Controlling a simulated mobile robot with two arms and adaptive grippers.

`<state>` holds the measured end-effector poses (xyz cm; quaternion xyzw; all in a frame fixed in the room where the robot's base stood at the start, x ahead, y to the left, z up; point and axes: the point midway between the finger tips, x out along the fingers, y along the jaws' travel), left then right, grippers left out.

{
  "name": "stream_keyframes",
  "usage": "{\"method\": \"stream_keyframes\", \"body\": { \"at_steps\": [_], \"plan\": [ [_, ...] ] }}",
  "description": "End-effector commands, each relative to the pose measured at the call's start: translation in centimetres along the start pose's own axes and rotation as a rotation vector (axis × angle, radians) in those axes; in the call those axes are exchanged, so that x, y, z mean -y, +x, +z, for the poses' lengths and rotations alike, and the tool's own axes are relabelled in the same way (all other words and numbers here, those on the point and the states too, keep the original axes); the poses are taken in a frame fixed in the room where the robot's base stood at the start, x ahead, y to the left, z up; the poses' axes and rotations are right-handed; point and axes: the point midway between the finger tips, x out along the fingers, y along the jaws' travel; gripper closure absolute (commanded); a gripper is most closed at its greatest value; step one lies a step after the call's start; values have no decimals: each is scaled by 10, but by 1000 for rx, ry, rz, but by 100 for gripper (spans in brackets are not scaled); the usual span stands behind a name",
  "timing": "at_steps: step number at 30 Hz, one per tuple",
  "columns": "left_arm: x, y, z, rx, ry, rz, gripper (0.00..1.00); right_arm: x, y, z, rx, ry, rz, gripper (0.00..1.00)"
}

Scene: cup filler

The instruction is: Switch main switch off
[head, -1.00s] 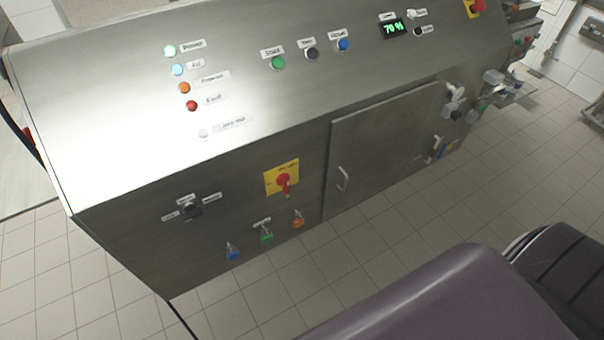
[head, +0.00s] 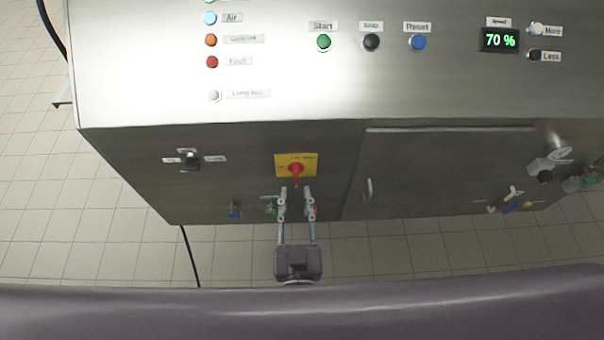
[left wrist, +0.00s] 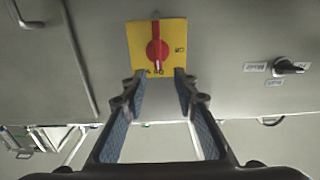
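The main switch is a red rotary handle (head: 296,170) on a yellow plate (head: 282,160) on the front of the steel cabinet. Its handle points downward in the head view. In the left wrist view the red handle (left wrist: 157,50) stands vertical on the yellow plate (left wrist: 136,37). My left gripper (head: 296,190) is just below the plate, its two fingers apart with nothing between them. In the left wrist view its fingers (left wrist: 157,78) reach up to the plate's edge, one on each side, apart from the handle. My right gripper is not in view.
A black selector knob (head: 190,163) is left of the switch. A door handle (head: 369,190) is at the right. Buttons line the sloped top panel.

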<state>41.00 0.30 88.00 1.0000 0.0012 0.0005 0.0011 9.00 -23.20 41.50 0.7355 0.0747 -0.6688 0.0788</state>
Motion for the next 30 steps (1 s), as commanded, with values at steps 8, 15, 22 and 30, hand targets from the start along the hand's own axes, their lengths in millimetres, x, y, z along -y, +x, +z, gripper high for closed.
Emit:
{"method": "stream_keyframes", "body": {
  "at_steps": [8, 15, 22, 30],
  "plan": [
    [-1, 43, -2, -3, 1, 2, 73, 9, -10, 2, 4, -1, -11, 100],
    [-1, 54, 0, 0, 1, 2, 73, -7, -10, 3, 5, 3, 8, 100],
    [-1, 54, 0, 0, 0, 2, 78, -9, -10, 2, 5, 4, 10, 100],
    [-1, 54, 0, 0, 0, 2, 100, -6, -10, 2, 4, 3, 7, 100]
  ]
}}
